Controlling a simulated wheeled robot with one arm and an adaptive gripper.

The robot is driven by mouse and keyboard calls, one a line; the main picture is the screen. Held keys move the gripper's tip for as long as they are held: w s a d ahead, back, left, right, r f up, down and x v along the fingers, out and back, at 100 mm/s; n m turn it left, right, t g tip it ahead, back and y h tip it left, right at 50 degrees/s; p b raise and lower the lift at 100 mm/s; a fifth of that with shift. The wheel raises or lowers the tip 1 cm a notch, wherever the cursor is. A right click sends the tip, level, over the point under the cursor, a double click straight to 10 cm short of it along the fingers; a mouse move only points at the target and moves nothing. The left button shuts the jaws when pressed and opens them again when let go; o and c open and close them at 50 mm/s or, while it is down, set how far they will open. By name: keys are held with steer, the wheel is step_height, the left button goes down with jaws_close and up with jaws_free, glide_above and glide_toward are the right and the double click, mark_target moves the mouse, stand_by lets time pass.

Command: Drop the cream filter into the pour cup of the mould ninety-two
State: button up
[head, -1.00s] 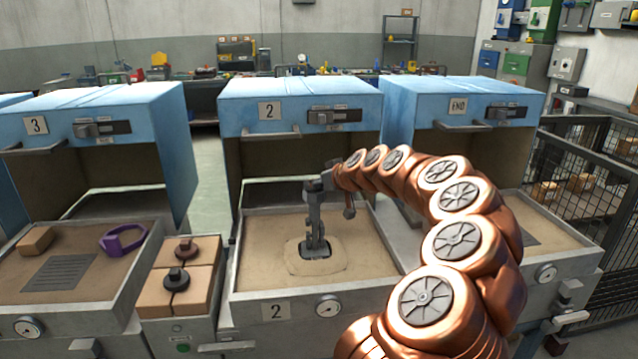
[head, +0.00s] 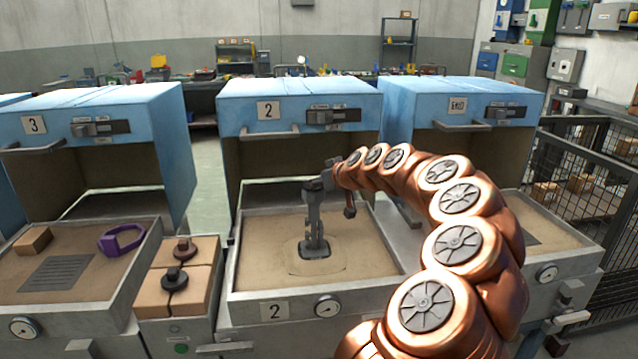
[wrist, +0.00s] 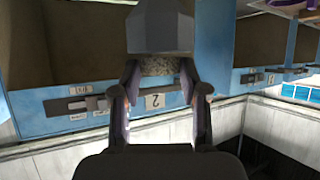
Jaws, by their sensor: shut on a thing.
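My gripper (head: 315,240) points down over the sand tray of bay two (head: 375,265), its lower end at a dark patch in the sand. In the wrist view, which is upside down, its fingers are shut on a small speckled, cream-grey piece (wrist: 156,67), which looks like the cream filter. A plain grey block (wrist: 160,28) lies just beyond the piece. Whether this block is the mould's pour cup, and whether the piece touches it, I cannot tell. In the head view the filter is hidden by the gripper. No number ninety-two is readable.
Blue hood two (head: 298,98) stands open behind the tray, with hood three (head: 95,110) left and the END hood (head: 460,98) right. Left are a purple ring-like part (head: 122,239), a tan block (head: 33,240) and a box with dark knobs (head: 178,262). A mesh fence (head: 575,215) stands right.

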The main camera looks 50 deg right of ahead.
steer(key=o, duration=0.9)
steer(key=v, duration=1.2)
stand_by(0.5)
